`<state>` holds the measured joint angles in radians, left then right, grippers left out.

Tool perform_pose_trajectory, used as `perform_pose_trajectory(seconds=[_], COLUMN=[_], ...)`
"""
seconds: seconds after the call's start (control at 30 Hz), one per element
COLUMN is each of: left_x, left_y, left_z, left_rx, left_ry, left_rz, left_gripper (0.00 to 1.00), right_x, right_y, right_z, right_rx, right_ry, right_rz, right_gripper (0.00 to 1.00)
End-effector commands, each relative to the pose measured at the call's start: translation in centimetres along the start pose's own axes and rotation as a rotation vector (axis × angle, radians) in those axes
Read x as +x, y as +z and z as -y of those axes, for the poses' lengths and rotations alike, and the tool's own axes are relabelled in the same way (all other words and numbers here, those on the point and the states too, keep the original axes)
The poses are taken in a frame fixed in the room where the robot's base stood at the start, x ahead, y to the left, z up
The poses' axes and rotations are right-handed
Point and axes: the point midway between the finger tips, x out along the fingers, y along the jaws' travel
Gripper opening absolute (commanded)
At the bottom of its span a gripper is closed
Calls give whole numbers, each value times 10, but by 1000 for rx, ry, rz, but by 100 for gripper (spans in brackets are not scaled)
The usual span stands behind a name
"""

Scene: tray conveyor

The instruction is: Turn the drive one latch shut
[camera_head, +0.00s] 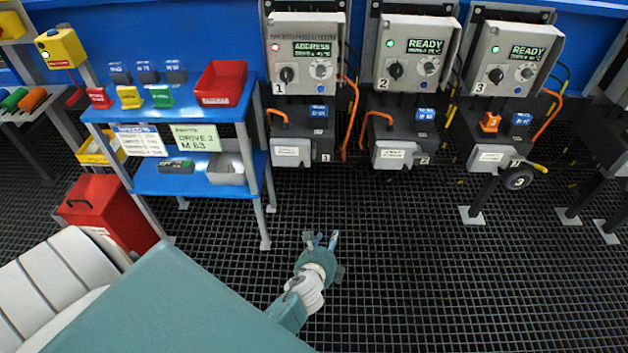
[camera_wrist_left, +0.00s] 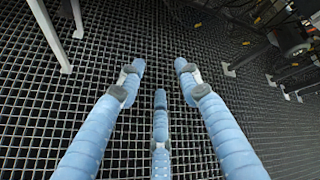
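Drive one is the dark unit (camera_head: 298,138) marked 1, under a grey control box (camera_head: 306,60) reading ADDRESS with a red light. An orange part that looks like its latch (camera_head: 277,115) is on the unit's left top. It is too small to tell whether it is open or shut. My left gripper (camera_head: 320,240) is over the grid floor, in front of and below drive one, clear of it. In the left wrist view its blue fingers (camera_wrist_left: 160,80) are spread with nothing between them. My right gripper is out of view.
Drives two (camera_head: 400,145) and three (camera_head: 495,148) stand to the right, both with boxes reading READY. A blue shelf (camera_head: 190,115) with bins and colored blocks stands left, beside a red box (camera_head: 105,210). An orange cable (camera_head: 349,120) hangs right of drive one. The grid floor ahead is clear.

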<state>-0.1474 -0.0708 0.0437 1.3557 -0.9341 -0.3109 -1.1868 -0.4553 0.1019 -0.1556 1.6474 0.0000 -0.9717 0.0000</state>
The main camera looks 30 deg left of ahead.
Motion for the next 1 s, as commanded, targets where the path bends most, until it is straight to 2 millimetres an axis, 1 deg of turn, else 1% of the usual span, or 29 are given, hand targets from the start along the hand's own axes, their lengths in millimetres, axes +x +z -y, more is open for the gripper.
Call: perform_pose_trajectory(seconds=[0.03,0.07,0.1,0.13,0.17,0.2,0.3,0.4,0.53,0.63,0.77,1.0], left_x=[21,24,27,28,27,26,16,6,0,4,21,60], left_y=[13,26,44,57,70,86,120,143,160,167,178,199], left_z=[7,18,32,41,49,58,78,89,98,102,109,121], left_rx=[119,196,294,365,431,513,679,790,859,872,869,868], left_ry=[-50,-71,-93,-103,-110,-111,-97,-72,-50,-44,-46,-46], left_rz=[76,122,186,234,280,340,470,558,614,623,622,621], left_gripper=[34,34,34,34,34,34,34,34,34,34,34,34], right_x=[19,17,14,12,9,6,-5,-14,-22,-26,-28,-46], right_y=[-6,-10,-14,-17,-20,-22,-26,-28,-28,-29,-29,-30], right_z=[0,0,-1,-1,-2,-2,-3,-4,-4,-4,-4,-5], right_rx=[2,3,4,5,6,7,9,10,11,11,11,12], right_ry=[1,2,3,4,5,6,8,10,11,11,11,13], right_rz=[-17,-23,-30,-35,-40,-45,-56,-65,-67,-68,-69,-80], right_gripper=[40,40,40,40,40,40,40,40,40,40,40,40])
